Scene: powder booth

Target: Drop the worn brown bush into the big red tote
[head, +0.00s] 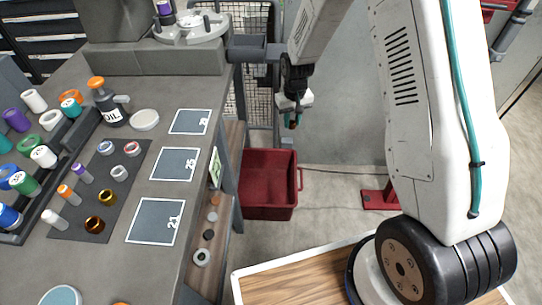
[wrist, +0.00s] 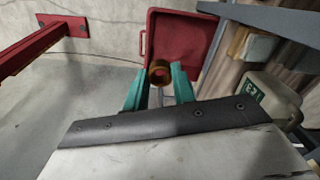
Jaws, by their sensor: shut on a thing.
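My gripper (wrist: 158,85) is shut on a brown bush (wrist: 160,72), held between its two green fingertips in the wrist view. The bush is a short ring with its open bore facing the camera. In the head view my gripper (head: 294,120) points down, above the back part of the big red tote (head: 268,205) in the picture; the bush is too small to make out clearly there. The tote stands on the floor beside the bench, open at the top. It also shows behind the fingers in the wrist view (wrist: 178,24), partly hidden by them.
The grey bench (head: 95,265) at left carries a dark mat (head: 128,165) with several bushes, an oil bottle (head: 108,105) and numbered squares. A lower wooden shelf with rings lies between bench and tote. A red stand (head: 380,200) is right of the tote. Floor around it is clear.

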